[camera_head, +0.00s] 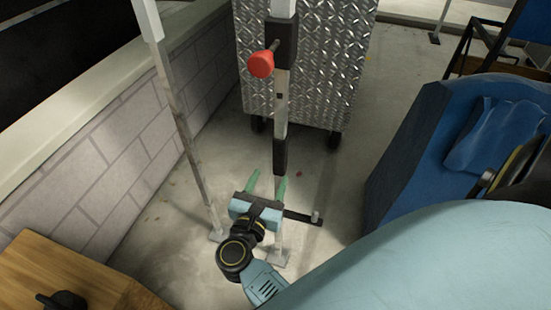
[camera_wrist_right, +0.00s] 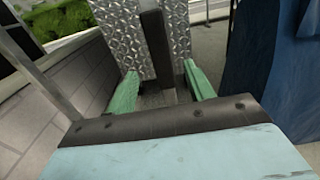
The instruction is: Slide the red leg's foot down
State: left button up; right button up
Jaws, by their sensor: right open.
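The leg with the red knob (camera_head: 261,64) stands upright in the middle of the head view. It has a dark block behind the knob, a pale metal shaft (camera_head: 281,102) and a dark lower sleeve (camera_head: 280,155). Its flat foot plate (camera_head: 277,258) rests on the floor. My right gripper (camera_head: 268,178) is low at the leg, just below the dark sleeve, with its green fingers apart. In the right wrist view the dark part of the leg (camera_wrist_right: 157,45) shows between the open fingers; contact cannot be told. My left gripper is not in view.
Another pale leg (camera_head: 178,100) stands to the left, near a block wall (camera_head: 130,130). A diamond-plate metal box (camera_head: 325,60) is behind. A blue covered object (camera_head: 425,140) is at right, a wooden box (camera_head: 70,280) at lower left. A dark bar lies near the foot.

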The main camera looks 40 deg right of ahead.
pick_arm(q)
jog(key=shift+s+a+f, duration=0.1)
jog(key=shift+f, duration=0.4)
pick_arm(e)
jog(key=v, duration=0.3)
jog(key=shift+s+a, duration=0.15)
jog(key=shift+a, duration=0.1)
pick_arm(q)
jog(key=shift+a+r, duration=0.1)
